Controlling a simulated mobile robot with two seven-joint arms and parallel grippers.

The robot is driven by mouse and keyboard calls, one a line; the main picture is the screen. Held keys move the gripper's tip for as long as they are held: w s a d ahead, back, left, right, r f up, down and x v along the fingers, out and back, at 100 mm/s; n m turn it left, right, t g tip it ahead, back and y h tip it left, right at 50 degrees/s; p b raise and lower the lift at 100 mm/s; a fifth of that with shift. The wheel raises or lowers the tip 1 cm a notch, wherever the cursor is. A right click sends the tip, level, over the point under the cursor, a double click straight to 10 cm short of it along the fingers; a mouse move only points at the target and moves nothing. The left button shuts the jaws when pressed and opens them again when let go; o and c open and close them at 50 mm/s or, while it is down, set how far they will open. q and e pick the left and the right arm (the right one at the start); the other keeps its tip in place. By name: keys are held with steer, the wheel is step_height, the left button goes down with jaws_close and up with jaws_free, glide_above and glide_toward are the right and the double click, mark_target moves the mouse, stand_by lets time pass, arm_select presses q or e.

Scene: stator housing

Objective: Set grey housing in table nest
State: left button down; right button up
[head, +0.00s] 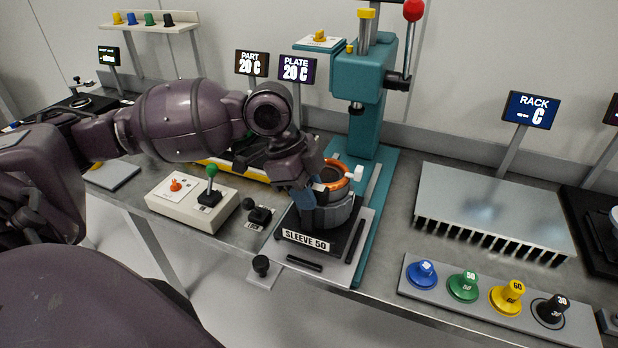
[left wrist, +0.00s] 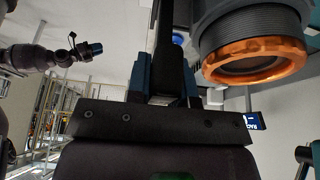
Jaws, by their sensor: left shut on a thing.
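The grey housing (head: 340,212) is a round, upright body with an orange ring (head: 333,180) inside its top. It is over the black table nest (head: 318,250), behind the SLEEVE 50 label; I cannot tell whether its base is fully seated. My left gripper (head: 308,205) comes down at the housing's left side, shut on its near-left edge. In the left wrist view the housing (left wrist: 250,22) and its orange ring are at upper right, beside the blue fingers (left wrist: 165,80); the grip point is partly hidden. My right gripper (left wrist: 92,49) appears small at upper left, its jaws unclear.
A teal press (head: 362,85) with a red-knobbed lever stands behind the nest. A control box (head: 190,203) with a green-knobbed lever is to the left. A finned rack (head: 490,205) and a strip of coloured knobs (head: 485,295) are to the right.

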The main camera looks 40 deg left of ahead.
mark_target(314, 223)
arm_select(q)
steer(key=shift+f+b, duration=0.35)
steer(key=shift+f, duration=1.75)
arm_select(e)
steer(key=shift+s+f, duration=0.55)
steer(key=shift+f, duration=0.05)
arm_select(q)
steer(key=shift+f, duration=0.1)
steer(key=c, duration=1.1)
jaws_free()
steer(key=shift+f, duration=0.1)
steer(key=shift+o, duration=0.5)
arm_select(e)
steer(key=shift+w+r, duration=0.15)
steer(key=shift+w, duration=0.25)
